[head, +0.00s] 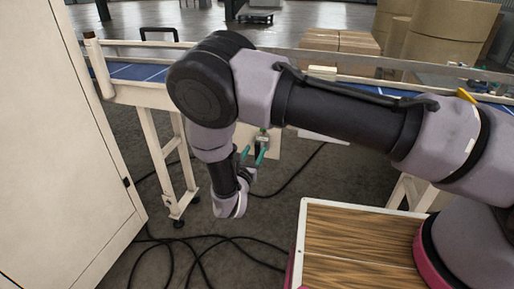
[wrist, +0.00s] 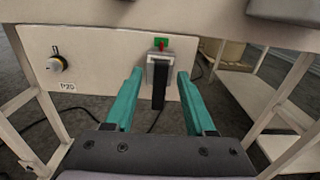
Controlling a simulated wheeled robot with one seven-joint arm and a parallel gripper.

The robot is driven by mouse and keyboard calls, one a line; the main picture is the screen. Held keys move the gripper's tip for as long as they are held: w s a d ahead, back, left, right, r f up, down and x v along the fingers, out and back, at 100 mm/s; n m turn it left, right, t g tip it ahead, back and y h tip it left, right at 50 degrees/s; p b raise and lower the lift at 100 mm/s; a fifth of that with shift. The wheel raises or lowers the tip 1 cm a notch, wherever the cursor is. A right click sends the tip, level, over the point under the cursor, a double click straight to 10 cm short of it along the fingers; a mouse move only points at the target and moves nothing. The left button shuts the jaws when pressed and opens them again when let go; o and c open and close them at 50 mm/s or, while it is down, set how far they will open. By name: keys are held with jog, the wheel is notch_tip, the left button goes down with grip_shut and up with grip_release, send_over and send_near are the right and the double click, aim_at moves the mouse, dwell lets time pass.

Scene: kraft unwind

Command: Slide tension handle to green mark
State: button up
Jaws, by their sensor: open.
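In the wrist view, the tension handle (wrist: 159,90) is a black bar hanging from a grey metal block on a pale panel. A green mark (wrist: 156,41) shows just above the block, with a small red piece in front of it. My gripper (wrist: 160,77) has two teal fingers, spread apart, one on each side of the handle. Gaps show between the fingers and the handle in this view. In the head view, my gripper (head: 252,155) points at the panel under the conveyor, and my arm hides part of the panel. The handle is too small to make out there.
The panel (wrist: 95,82) also carries a round knob (wrist: 57,64) and a P20 label. A blue-belted conveyor (head: 137,72) runs above. A beige cabinet (head: 62,140) stands at left. Black cables (head: 200,238) lie on the floor. A wood-topped surface (head: 350,245) is at lower right.

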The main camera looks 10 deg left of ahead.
jog(key=s, duration=0.7)
jog(key=shift+a, duration=0.25)
